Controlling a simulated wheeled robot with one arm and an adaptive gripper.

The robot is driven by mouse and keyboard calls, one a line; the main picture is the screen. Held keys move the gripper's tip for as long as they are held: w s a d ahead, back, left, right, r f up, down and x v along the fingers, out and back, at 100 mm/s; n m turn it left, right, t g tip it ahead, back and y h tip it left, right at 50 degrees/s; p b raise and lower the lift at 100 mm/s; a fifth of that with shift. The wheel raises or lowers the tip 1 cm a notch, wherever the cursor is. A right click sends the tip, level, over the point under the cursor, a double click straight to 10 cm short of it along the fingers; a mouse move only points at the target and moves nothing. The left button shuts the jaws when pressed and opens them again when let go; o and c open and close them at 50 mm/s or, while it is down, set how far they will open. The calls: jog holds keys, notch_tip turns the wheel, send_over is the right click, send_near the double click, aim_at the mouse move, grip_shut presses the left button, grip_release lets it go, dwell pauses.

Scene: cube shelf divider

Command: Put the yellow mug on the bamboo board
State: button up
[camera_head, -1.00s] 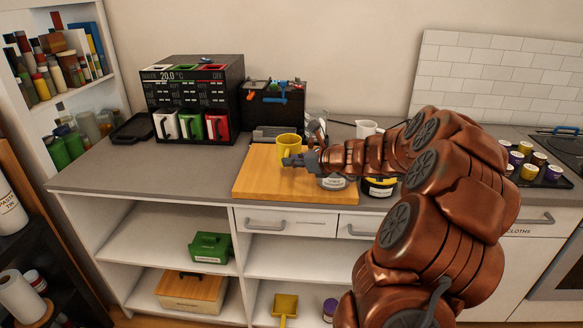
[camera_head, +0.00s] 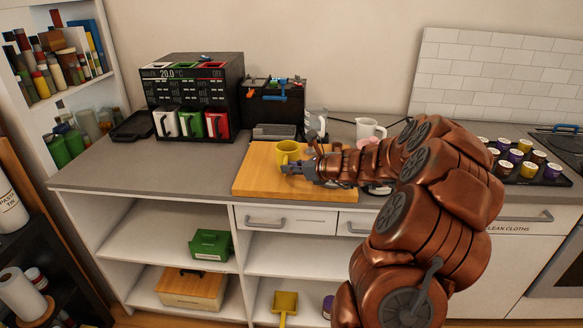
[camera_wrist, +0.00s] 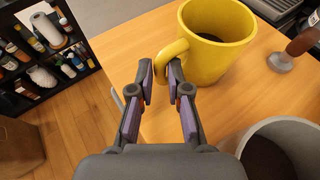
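The yellow mug (camera_head: 287,152) is upright at the bamboo board (camera_head: 262,180), over its back middle part. In the wrist view the mug (camera_wrist: 222,50) has its handle toward my gripper, and the board (camera_wrist: 235,100) lies below it. My gripper (camera_head: 297,168) is at the mug's right side in the head view. In the wrist view the two fingertips of my gripper (camera_wrist: 161,68) are close together with the mug's handle between them. The mug's underside is hidden, so its contact with the board is hard to see.
A grey round container (camera_wrist: 275,150) stands close to my gripper at the right in the wrist view. A white mug (camera_head: 369,128) stands behind my arm. A dark dispenser (camera_head: 193,100) stands at the back left. The left counter (camera_head: 130,165) is clear.

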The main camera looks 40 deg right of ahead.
jog(key=o, duration=0.3)
jog(key=shift+o, duration=0.2)
jog(key=v, duration=1.2)
jog(key=shift+b, duration=0.45)
